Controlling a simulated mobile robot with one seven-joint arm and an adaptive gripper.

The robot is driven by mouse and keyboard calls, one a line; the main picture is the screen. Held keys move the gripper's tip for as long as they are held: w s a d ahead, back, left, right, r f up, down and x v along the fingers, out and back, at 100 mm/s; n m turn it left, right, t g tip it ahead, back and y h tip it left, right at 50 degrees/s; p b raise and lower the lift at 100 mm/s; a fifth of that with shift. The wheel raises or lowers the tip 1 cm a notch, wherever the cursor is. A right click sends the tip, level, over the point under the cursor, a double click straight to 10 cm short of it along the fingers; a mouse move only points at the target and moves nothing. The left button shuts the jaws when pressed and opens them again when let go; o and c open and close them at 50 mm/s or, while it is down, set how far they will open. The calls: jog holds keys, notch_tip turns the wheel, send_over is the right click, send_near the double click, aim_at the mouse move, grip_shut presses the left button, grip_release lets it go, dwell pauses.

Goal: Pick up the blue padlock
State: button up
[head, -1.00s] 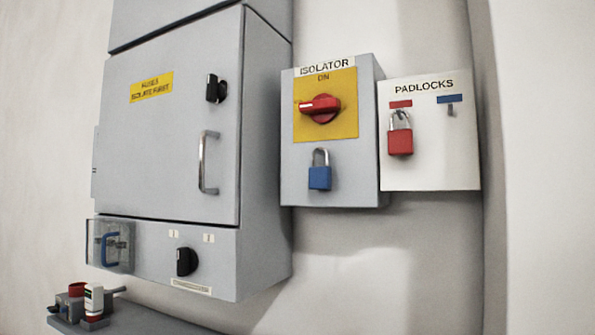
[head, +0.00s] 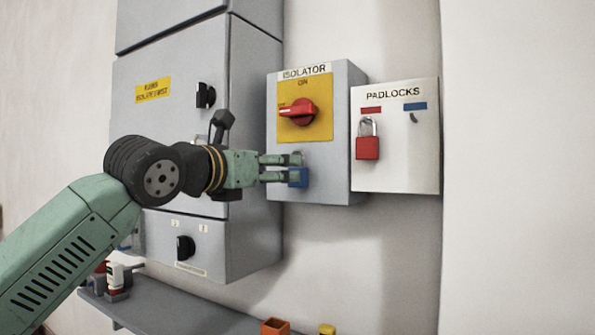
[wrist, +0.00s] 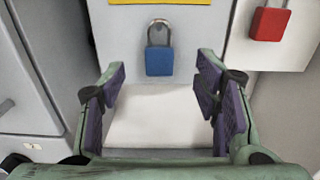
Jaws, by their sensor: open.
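The blue padlock (wrist: 159,62) hangs by its shackle on the front of the grey isolator box, below the yellow plate. In the head view the blue padlock (head: 300,178) is partly hidden behind my gripper (head: 283,168). My gripper also shows in the wrist view (wrist: 160,92), with its two fingers wide apart and nothing between them. There the padlock is beyond the fingertips and centred between them, and I see no contact.
The isolator box (head: 335,155) carries a red rotary switch (head: 298,112). To its right a white padlock board (head: 400,180) holds a red padlock (head: 367,148). A large grey cabinet (head: 255,220) is on the left. A grey shelf (head: 170,312) with small items is below.

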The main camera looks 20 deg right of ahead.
jog(key=p+x, duration=0.3)
jog(key=x, duration=0.4)
jog(key=shift+w+d, duration=0.2)
jog(key=shift+c, duration=0.2)
jog(key=c, duration=1.2)
jog(key=shift+c, duration=0.2)
jog(key=shift+r, duration=0.15)
jog(key=b, duration=0.5)
send_near(293, 167)
jog(key=r+v, duration=0.2)
jog(key=v, duration=0.7)
jog(key=shift+s+d+r+p, duration=0.15)
jog(key=shift+d+r+p, duration=0.15)
jog(key=shift+p, duration=0.1)
